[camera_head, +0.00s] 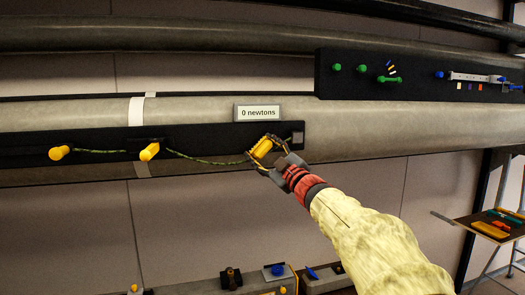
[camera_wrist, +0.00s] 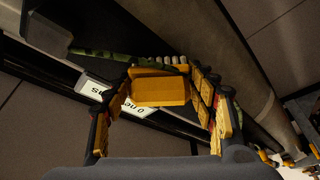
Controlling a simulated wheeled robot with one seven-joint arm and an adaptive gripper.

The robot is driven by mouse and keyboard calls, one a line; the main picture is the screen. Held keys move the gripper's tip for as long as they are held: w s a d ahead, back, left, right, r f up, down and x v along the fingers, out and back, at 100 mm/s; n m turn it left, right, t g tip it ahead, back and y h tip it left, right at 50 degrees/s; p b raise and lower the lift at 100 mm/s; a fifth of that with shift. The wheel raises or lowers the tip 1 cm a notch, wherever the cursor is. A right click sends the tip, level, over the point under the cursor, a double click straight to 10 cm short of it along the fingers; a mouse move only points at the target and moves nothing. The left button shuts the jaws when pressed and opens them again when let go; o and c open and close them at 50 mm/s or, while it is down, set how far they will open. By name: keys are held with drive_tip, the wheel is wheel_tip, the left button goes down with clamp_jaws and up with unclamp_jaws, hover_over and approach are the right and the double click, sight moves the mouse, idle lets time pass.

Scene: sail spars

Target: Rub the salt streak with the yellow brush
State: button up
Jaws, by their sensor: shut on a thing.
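My gripper (camera_head: 268,153) is at the right part of the black strip on the large grey spar, below the "0 newtons" sign. It is shut on a yellow block-like piece, which shows between the fingers in the wrist view (camera_wrist: 160,91). A row of pale rounded bumps lies just behind this piece. I cannot tell whether it is the yellow brush. A yellow item (camera_head: 490,230) lies on the small table at the right; its kind is too small to tell. I cannot make out a salt streak for certain; a white band (camera_head: 136,111) crosses the spar at the left.
A green cord (camera_head: 205,160) runs along the black strip (camera_head: 25,158) past two yellow pegs (camera_head: 149,152) towards my gripper. The sign (camera_head: 257,112) stands above. A black panel (camera_head: 340,88) with green and blue fittings is upper right. Fittings line a lower beam.

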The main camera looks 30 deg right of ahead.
sight(223, 145)
drive_tip(key=shift+w+a+b, duration=0.25)
drive_tip(key=shift+a+b, duration=0.15)
drive_tip(key=shift+a, duration=0.45)
drive_tip(key=shift+w+a+b, duration=0.25)
drive_tip(key=shift+a+b, duration=0.1)
drive_tip(key=shift+a, duration=0.45)
drive_tip(key=shift+a, duration=0.1)
drive_tip(key=shift+w+a+b, duration=0.25)
drive_tip(key=shift+a+b, duration=0.2)
drive_tip(key=shift+a, duration=0.35)
drive_tip(key=shift+w+a+b, duration=0.2)
drive_tip(key=shift+a+b, duration=0.25)
drive_tip(key=shift+a, duration=0.3)
drive_tip(key=shift+a, duration=0.15)
drive_tip(key=shift+w+a+b, duration=0.25)
drive_tip(key=shift+a+b, duration=0.25)
drive_tip(key=shift+a, duration=0.25)
drive_tip(key=shift+w+a+b, duration=0.25)
drive_tip(key=shift+a+b, duration=0.25)
drive_tip(key=shift+a, duration=0.25)
drive_tip(key=shift+s+a+b, duration=0.1)
drive_tip(key=shift+s+a, duration=0.15)
drive_tip(key=shift+s, duration=0.55)
drive_tip(key=shift+s+a+b, duration=0.15)
drive_tip(key=shift+s+a, duration=0.05)
drive_tip(key=shift+s, duration=0.6)
drive_tip(key=shift+s+a+b, duration=0.1)
drive_tip(key=shift+s+a, duration=0.15)
drive_tip(key=shift+s, duration=0.55)
